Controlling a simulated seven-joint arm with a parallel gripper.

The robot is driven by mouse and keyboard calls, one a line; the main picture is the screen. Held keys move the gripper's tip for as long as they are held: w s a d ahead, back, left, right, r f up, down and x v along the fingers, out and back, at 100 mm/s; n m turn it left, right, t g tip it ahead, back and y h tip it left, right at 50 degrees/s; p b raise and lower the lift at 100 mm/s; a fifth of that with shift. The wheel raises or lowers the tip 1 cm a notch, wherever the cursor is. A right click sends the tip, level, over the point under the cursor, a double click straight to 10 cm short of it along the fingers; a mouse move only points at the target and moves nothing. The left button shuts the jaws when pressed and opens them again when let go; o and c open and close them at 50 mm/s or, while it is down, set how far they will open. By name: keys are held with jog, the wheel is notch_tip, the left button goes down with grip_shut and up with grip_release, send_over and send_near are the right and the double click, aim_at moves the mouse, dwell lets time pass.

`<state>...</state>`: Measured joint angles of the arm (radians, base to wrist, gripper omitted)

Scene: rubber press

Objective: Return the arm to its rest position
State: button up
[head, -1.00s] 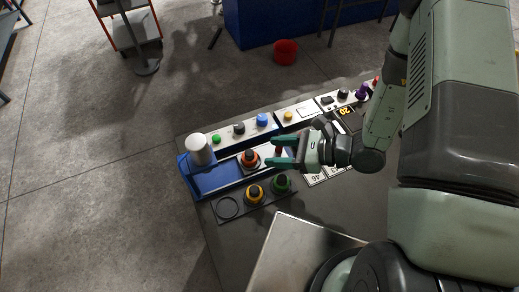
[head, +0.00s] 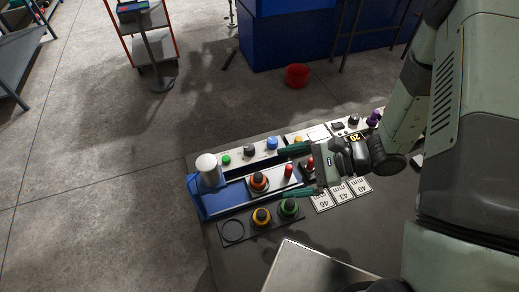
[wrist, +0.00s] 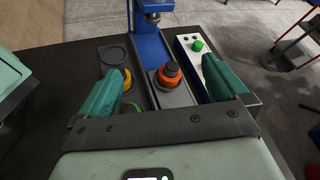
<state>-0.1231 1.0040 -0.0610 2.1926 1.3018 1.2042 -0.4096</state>
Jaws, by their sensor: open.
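My gripper (head: 300,171) is open and empty above the bench, right of the blue press (head: 205,182) in the head view. In the wrist view my gripper (wrist: 165,90) has its green fingers wide apart, with the press beyond them. An orange part with a dark top (head: 259,181) sits on the press slide, apart from the fingers; it also shows between them in the wrist view (wrist: 170,74). A red knob (head: 289,170) stands near the fingertips. Yellow (head: 262,216) and green (head: 289,207) parts sit in a dark tray in front, beside an empty ring.
A control strip with a green button (head: 226,160) and a blue button (head: 271,143) runs behind the press. White number cards (head: 341,193) lie on the bench (head: 230,262). A metal plate (head: 310,268) is at the front. A red bucket (head: 297,75) stands on the floor.

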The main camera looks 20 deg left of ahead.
jog(key=w+a+r+m+t+h, duration=0.35)
jog(key=a+r+m+h, duration=0.4)
jog(key=m, duration=1.05)
jog(key=w+a+r+m+t+h, duration=0.2)
jog(key=w+a+r+m+h, duration=0.5)
jog(key=m, duration=1)
notch_tip(320, 180, down, 7)
jog(key=s+a+y, duration=0.1)
jog(key=s+y, duration=0.1)
jog(key=shift+s, duration=0.15)
jog(key=shift+r+g, duration=0.1)
jog(key=shift+g, duration=0.15)
notch_tip(320, 180, up, 10)
